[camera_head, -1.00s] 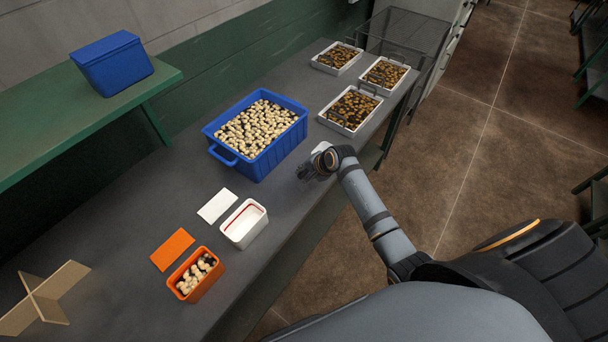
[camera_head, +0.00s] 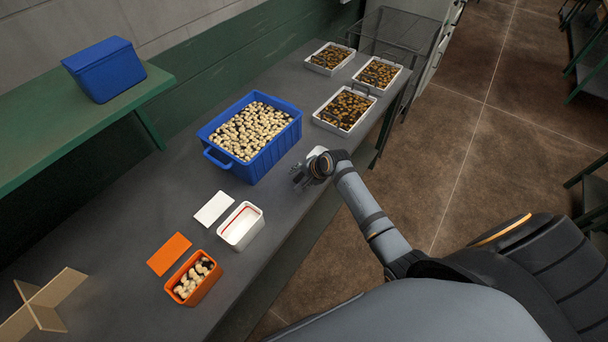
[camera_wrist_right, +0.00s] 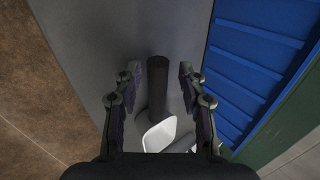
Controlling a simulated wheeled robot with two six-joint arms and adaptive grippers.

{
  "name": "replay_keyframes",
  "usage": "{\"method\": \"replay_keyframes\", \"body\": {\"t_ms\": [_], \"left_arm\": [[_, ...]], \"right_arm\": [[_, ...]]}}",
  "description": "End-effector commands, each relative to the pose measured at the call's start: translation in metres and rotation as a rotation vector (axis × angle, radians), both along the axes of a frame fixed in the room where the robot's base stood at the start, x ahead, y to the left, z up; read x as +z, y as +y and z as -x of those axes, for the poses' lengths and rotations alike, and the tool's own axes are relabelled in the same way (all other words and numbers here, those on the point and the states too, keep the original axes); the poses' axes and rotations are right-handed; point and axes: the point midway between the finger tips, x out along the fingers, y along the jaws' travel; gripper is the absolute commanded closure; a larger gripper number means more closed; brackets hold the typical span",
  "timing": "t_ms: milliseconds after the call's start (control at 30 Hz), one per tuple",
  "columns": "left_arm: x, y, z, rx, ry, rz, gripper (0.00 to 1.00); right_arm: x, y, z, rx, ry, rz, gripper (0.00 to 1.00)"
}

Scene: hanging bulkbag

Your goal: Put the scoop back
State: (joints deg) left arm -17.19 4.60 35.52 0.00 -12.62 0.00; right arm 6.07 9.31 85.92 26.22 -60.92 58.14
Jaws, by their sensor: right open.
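The scoop shows in the right wrist view, with a dark round handle (camera_wrist_right: 158,85) and a white bowl (camera_wrist_right: 160,134). It appears to be over or on the grey table, beside the blue bin. My right gripper (camera_wrist_right: 157,78) is open, with one finger on each side of the handle and gaps showing. In the head view my right gripper (camera_head: 297,178) is low over the table, right of the blue bin (camera_head: 262,163). The scoop cannot be clearly made out there. My left gripper is not in view.
The blue bin is full of pale pieces. White trays (camera_head: 345,128) stand at the table's far end. An open white box (camera_head: 240,226), white lid (camera_head: 213,209), orange box (camera_head: 193,279), orange lid (camera_head: 168,253) and wooden cross divider (camera_head: 45,302) are nearer. A blue box (camera_head: 104,70) sits on the green shelf.

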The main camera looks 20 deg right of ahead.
Motion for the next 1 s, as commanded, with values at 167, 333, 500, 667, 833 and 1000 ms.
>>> {"method": "replay_keyframes", "body": {"t_ms": [167, 333, 500, 667, 833, 1000], "left_arm": [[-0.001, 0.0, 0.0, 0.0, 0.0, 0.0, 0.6], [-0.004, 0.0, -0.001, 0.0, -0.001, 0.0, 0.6], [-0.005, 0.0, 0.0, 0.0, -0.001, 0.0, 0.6], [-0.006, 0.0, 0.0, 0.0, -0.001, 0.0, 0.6], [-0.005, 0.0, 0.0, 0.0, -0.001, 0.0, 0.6], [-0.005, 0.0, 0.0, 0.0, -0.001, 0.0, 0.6]], "right_arm": [[0.028, -0.011, 0.019, 0.003, -0.002, 0.006, 0.59], [0.063, -0.021, 0.041, 0.003, -0.003, 0.008, 0.59], [0.086, -0.028, 0.055, 0.002, -0.001, 0.005, 0.59], [0.094, -0.029, 0.06, 0.002, 0.001, 0.002, 0.59], [0.095, -0.029, 0.06, 0.001, 0.001, 0.0, 0.59], [0.095, -0.029, 0.06, 0.001, 0.001, 0.0, 0.59]]}}
